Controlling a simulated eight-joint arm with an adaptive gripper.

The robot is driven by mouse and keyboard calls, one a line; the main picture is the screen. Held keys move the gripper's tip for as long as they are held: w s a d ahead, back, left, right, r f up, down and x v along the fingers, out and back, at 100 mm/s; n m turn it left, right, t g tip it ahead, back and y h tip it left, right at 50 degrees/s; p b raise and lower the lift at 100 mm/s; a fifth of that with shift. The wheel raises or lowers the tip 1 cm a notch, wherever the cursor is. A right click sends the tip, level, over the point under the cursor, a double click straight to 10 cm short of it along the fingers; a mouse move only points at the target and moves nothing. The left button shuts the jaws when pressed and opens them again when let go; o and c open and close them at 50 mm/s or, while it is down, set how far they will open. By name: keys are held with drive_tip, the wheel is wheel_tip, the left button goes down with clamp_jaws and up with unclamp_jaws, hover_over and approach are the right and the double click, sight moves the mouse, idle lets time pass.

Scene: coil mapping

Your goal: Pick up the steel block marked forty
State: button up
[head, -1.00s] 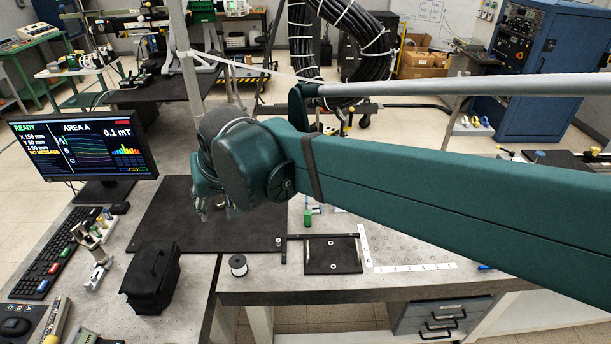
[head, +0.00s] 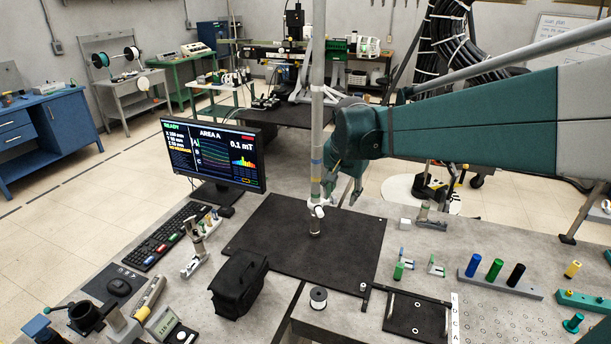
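My gripper (head: 343,196) hangs at the end of the green arm, above the back of the black mat (head: 270,240). Its fingers look spread apart, with nothing seen between them. A thin upright pole stands just left of it in the picture. I cannot make out any block with a readable forty on it. A small pale block (head: 405,224) lies on the bench right of the mat, too small to read. It is apart from my gripper.
A monitor (head: 213,152), a keyboard (head: 165,238) and a black bag (head: 238,284) are at the left. A rack with coloured cylinders (head: 502,284) is at the right. Much of the mat is clear.

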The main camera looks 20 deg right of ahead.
drive_tip(key=w+d+f+m+g, duration=0.1)
drive_tip(key=w+d+f+m, duration=0.15)
drive_tip(key=d, duration=0.25)
drive_tip(key=w+d+f+m, duration=0.1)
drive_tip(key=w+d, duration=0.2)
drive_tip(key=d, duration=0.2)
drive_tip(key=m+g, duration=0.3)
drive_tip(key=m, duration=0.8)
hover_over(406, 221)
drive_tip(key=a, duration=0.2)
drive_tip(key=shift+n, duration=0.25)
drive_tip(key=f, duration=2.2)
drive_tip(key=shift+w+d+f, duration=0.2)
drive_tip(key=shift+w+d, duration=0.05)
drive_tip(key=shift+w, duration=0.15)
drive_tip(key=shift+s+d+f+g, duration=0.1)
drive_tip(key=shift+d+f+g, duration=0.3)
drive_tip(key=shift+f, duration=0.05)
drive_tip(key=shift+f, duration=0.1)
drive_tip(key=shift+s+d+f, duration=0.1)
drive_tip(key=shift+d+f, duration=0.05)
drive_tip(key=shift+f, duration=1)
drive_tip(key=shift+f, duration=0.15)
drive_tip(key=shift+d+f, duration=0.15)
drive_tip(key=shift+f, duration=1.1)
drive_tip(key=shift+d+f, duration=0.15)
drive_tip(key=shift+f, duration=1.05)
